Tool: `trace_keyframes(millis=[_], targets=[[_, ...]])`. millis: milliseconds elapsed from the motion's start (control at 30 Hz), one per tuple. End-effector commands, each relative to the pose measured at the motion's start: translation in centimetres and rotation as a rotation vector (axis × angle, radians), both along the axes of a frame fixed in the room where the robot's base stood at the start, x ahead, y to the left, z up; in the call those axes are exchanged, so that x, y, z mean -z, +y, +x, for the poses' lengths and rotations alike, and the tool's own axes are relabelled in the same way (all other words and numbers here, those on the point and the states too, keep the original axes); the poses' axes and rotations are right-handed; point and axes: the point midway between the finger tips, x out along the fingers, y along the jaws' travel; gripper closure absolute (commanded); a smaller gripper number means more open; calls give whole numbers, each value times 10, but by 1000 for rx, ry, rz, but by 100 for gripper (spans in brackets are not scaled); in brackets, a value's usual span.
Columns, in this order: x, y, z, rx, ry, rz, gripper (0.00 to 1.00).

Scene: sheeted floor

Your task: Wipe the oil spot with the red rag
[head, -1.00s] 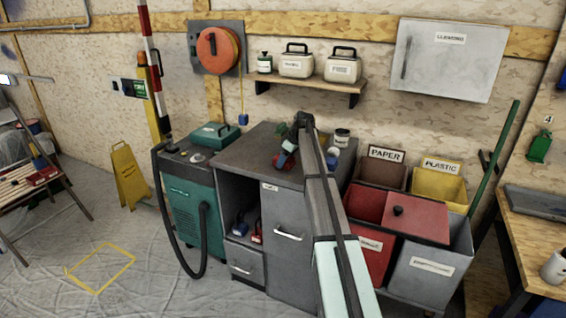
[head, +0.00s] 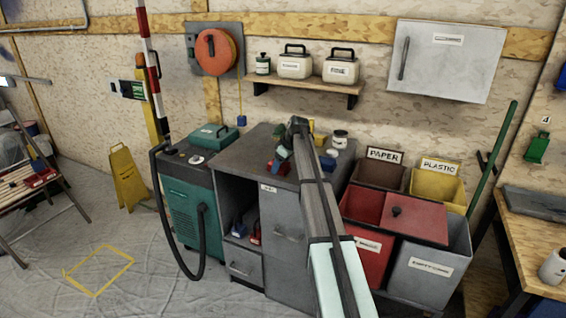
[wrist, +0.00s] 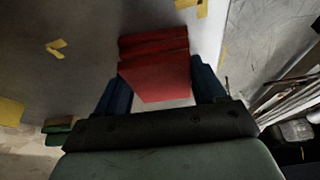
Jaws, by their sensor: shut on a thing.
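My gripper (head: 277,167) is above the front part of the grey cabinet top (head: 245,150), and its blue fingers are shut on a folded red rag. In the wrist view the red rag (wrist: 155,70) sits between the two blue fingers of my gripper (wrist: 160,88), with a grey surface (wrist: 80,70) beyond it. I cannot tell whether the rag touches that surface. I cannot make out an oil spot in either view; my arm and the rag hide part of the cabinet top.
A small jar (head: 340,138) stands at the cabinet top's back right, near a blue item (head: 328,163). A green machine (head: 190,205) with a black hose adjoins on the left. Red, grey, brown and yellow bins (head: 425,265) stand on the right. Open floor lies front left.

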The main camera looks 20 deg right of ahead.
Motion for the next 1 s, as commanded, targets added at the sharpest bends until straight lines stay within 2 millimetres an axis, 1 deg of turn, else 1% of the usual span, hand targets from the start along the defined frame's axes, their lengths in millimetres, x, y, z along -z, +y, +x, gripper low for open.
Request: trace_keyframes(millis=[33, 167, 233, 267, 300, 333, 367, 900, 1000], targets=[[1, 5, -6, 0, 1, 0, 59], [1, 13, -14, 0, 1, 0, 59], [-3, 12, -12, 1, 0, 0, 59], [-8, 12, -12, 0, -1, 0, 59], [-20, 12, -11, 0, -3, 0, 59], [-27, 12, -11, 0, -2, -1, 59], [-27, 12, -12, 0, 0, 0, 59], [-75, 11, -11, 0, -1, 0, 59], [-80, 12, -12, 1, 0, 0, 59]])
